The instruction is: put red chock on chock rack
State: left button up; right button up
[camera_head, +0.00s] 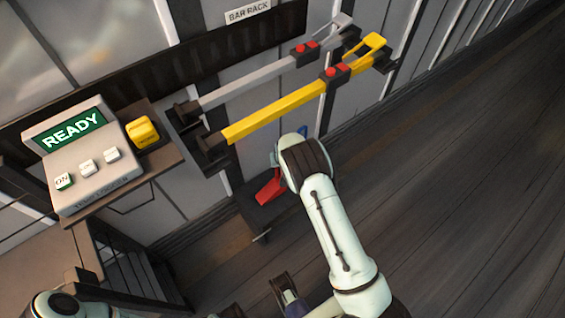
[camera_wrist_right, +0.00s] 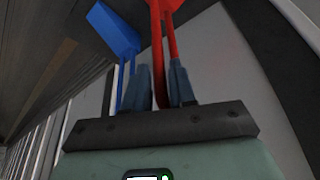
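The red chock (camera_head: 269,190) shows in the head view just below and left of my right wrist, over a low dark rack plate (camera_head: 258,212) at the wall. I cannot tell if it touches the plate. In the right wrist view its red handle bars (camera_wrist_right: 169,35) run up from between the fingers of my right gripper (camera_wrist_right: 160,88), which looks closed on one bar. The gripper itself is hidden behind the wrist in the head view. A blue chock (camera_wrist_right: 113,30) with thin blue bars is beside it; a bit shows in the head view (camera_head: 303,131).
A yellow bar (camera_head: 280,108) and a grey bar (camera_head: 245,83) sit on the wall rack above. A console reading READY (camera_head: 72,143) and a yellow block (camera_head: 143,131) stand on a shelf at left. The wooden floor at right is clear.

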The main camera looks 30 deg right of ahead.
jog(key=shift+o, duration=1.1)
